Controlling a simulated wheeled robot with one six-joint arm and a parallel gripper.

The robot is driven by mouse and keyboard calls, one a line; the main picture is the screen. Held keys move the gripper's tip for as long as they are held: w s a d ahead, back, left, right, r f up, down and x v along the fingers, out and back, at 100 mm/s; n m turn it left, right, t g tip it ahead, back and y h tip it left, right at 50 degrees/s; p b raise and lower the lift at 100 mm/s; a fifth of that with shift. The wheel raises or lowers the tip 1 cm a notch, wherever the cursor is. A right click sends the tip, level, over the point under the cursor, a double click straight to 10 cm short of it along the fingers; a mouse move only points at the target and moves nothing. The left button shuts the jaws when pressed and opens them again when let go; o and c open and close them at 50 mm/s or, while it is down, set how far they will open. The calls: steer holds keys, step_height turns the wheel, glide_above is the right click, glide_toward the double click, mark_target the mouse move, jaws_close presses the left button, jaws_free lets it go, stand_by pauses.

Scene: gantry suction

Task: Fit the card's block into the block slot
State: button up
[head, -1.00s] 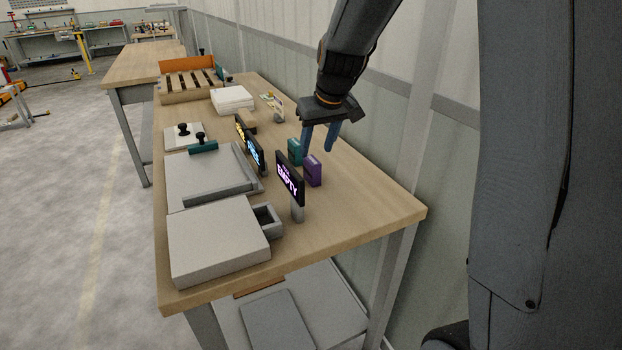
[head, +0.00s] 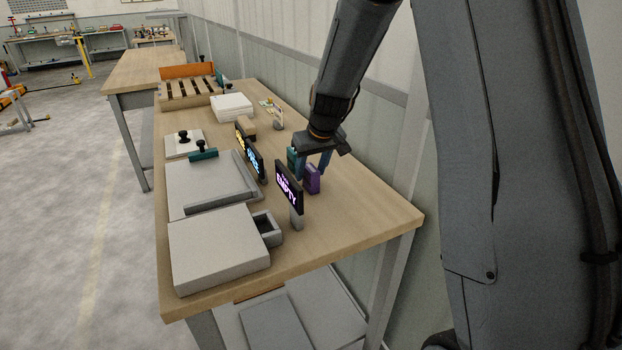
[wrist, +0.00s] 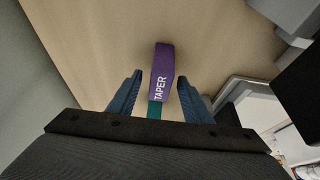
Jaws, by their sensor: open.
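A purple block (head: 312,182) stands on the table near its wall-side edge. It also shows in the wrist view (wrist: 163,62), with the word TAPER on it. A teal block (head: 291,157) stands just behind it and shows partly in the wrist view (wrist: 155,111). My gripper (head: 313,163) is open over the blocks. In the wrist view its blue fingers (wrist: 160,80) lie either side of them, with nothing held. Which block the card names is unclear. A small grey open-topped box (head: 279,237), possibly the block slot, sits beside a pale grey box.
A black display reading EMPTY (head: 288,186) stands on a post close to the purple block. Another lit display (head: 255,159) stands farther back. A grey tray (head: 190,195) and pale box (head: 215,250) fill the left side. The table's near right corner is clear.

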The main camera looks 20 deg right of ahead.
jaws_close()
steer(key=shift+r, duration=0.1)
